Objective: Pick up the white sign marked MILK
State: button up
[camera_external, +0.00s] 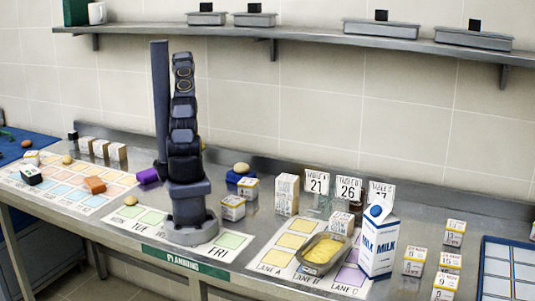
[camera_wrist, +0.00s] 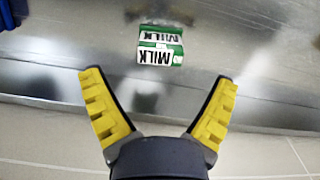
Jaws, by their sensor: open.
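A small white block-like sign with green edges, marked MILK (camera_wrist: 160,46), is on a grey metal surface in the wrist view, above the middle of the picture. The lettering shows on two of its faces. My gripper (camera_wrist: 159,78) is open and empty, with yellow ridged fingers spread wide. The sign lies beyond the fingertips, roughly centred between them, and apart from both. In the external view my arm stands upright over the bench; I cannot make out its gripper or this sign there.
A blue-and-white MILK carton (camera_external: 379,243) stands at the right of the bench, beside a tray of yellow food (camera_external: 322,254). Numbered cards (camera_external: 348,188) and small boxes stand nearby. A purple block (camera_external: 148,176) is left of my arm. A wall shelf (camera_external: 300,29) runs above.

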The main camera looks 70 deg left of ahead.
notch_tip(320, 180, down, 6)
jog(key=shift+r, duration=0.1)
jog(key=shift+d, duration=0.1)
jog(key=c, duration=1.2)
